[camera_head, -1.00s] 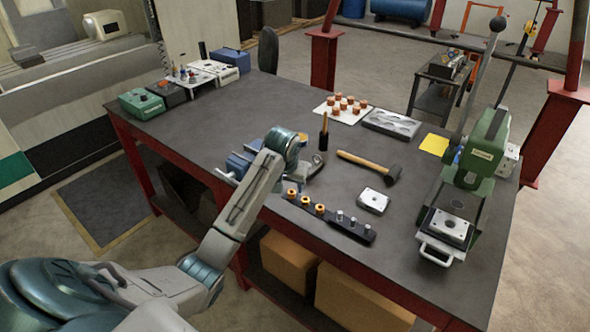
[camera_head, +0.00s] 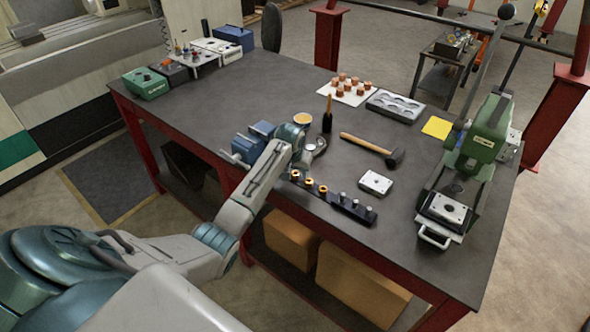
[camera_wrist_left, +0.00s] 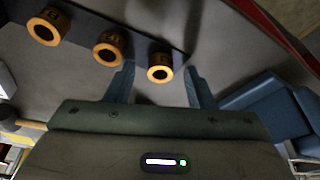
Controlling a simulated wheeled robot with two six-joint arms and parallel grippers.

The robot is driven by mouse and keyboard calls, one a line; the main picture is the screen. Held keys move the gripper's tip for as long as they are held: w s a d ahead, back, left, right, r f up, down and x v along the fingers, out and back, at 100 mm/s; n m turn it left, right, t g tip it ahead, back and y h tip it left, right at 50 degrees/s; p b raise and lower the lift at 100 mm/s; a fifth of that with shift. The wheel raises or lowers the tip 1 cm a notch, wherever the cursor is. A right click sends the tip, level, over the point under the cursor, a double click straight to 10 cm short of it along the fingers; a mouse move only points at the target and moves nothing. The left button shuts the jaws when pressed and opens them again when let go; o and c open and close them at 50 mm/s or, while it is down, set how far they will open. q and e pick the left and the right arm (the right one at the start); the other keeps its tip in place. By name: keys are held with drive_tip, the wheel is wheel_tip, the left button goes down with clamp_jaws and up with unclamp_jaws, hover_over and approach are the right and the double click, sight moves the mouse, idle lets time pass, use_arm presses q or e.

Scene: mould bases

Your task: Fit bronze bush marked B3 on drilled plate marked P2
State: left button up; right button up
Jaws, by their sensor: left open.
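A black rack (camera_head: 341,201) on the table holds three bronze bushes in its left part and several grey pins in its right part. My left gripper (camera_head: 297,168) is at the rack's left end, open. In the left wrist view, the end bush (camera_wrist_left: 160,68) lies between the open fingertips, with no visible contact. The middle bush (camera_wrist_left: 110,47) and the far bush (camera_wrist_left: 47,27) stand to its left. One drilled plate (camera_head: 376,183) lies on the table right of the rack. Another drilled plate (camera_head: 448,210) sits on the press. My right gripper is not seen.
A hammer (camera_head: 372,148), an upright dark tool (camera_head: 327,115) and a blue vice (camera_head: 249,146) are close by. The green press (camera_head: 488,131) stands at the right. A white sheet with copper pieces (camera_head: 339,96) lies behind. The table's left middle is clear.

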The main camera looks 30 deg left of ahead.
use_arm(q)
drive_tip(key=shift+f, duration=0.25)
drive_tip(key=c, duration=0.7)
clamp_jaws()
drive_tip(key=shift+r+p, duration=1)
drive_tip(key=shift+p, duration=0.15)
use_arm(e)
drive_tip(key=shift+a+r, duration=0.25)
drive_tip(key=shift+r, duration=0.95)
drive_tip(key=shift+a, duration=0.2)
use_arm(q)
drive_tip(key=shift+f, duration=0.1)
